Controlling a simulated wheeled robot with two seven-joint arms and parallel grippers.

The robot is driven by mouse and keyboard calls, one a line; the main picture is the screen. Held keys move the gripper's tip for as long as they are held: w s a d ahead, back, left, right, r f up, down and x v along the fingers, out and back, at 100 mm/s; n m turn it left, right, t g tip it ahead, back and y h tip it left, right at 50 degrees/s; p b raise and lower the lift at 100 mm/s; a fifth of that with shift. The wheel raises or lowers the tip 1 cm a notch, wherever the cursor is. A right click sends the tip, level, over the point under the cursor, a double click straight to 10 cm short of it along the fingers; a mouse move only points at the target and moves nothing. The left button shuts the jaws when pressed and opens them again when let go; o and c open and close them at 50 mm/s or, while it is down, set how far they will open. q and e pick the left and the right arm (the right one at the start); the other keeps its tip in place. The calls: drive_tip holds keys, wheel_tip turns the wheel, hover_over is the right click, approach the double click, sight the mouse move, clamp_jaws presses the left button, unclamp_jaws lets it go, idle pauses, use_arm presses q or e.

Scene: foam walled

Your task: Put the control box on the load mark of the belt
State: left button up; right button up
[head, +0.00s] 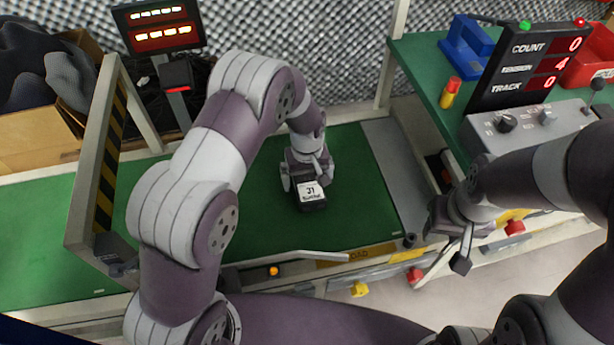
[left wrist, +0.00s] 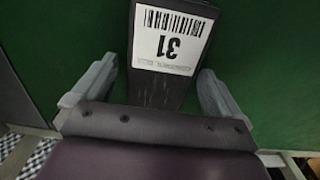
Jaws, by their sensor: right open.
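The control box (head: 312,201) is a small black block with a white label reading 31, lying on the green belt (head: 352,190). It also shows in the left wrist view (left wrist: 150,85). My left gripper (head: 306,178) is low over the belt at the box, its two fingers on either side of it. In the left wrist view, gaps show between the fingers and the box, so it is open. An orange label (head: 345,254) with hard-to-read letters is on the belt's near edge; no clear load mark shows on the belt surface. My right gripper (head: 438,272) is open and empty, right of the belt.
A striped gate frame (head: 105,160) stands over the belt at the left. A green table (head: 430,75) at the right carries a counter display (head: 530,60), a control panel (head: 530,125) and bins. A grey metal rod (head: 310,257) runs along the belt's near edge.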

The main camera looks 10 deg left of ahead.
sight(305, 179)
use_arm(q)
wheel_tip(305, 179, up, 13)
drive_tip(key=p, duration=0.5)
drive_tip(key=s+a+r+m, duration=0.2)
drive_tip(key=s+a+r, duration=0.1)
drive_tip(key=s, duration=0.5)
drive_tip(key=s+a+r+m+t, duration=0.1)
drive_tip(key=s+a+r, duration=0.3)
drive_tip(key=s, duration=0.5)
drive_tip(key=shift+s+a+m, duration=0.2)
drive_tip(key=shift+a+m, duration=0.7)
